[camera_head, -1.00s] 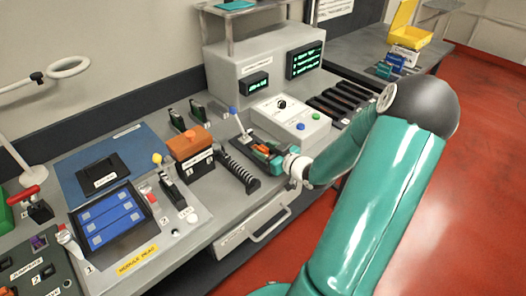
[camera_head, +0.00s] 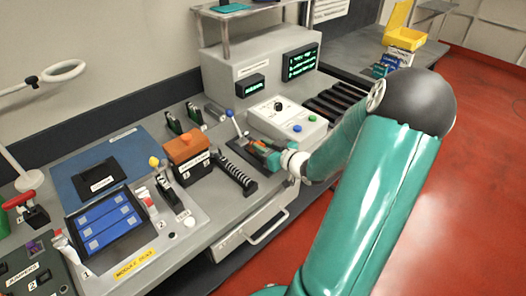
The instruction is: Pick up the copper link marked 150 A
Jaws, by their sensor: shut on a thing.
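My gripper (camera_head: 271,158) is at the end of my teal arm, over the small dark fixture with the blue-knobbed lever (camera_head: 236,124). It is shut on a small orange-copper piece, the copper link (camera_head: 262,148), which shows only in part between and beside the fingers. The 150 A marking is too small to read. I cannot tell whether the link still touches the fixture.
Left of my gripper are a black coiled part (camera_head: 236,171) and an orange-topped box (camera_head: 184,149). Behind it stands a grey box with buttons (camera_head: 287,122) and a console with green displays (camera_head: 301,62). A drawer handle (camera_head: 268,226) juts from the bench front.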

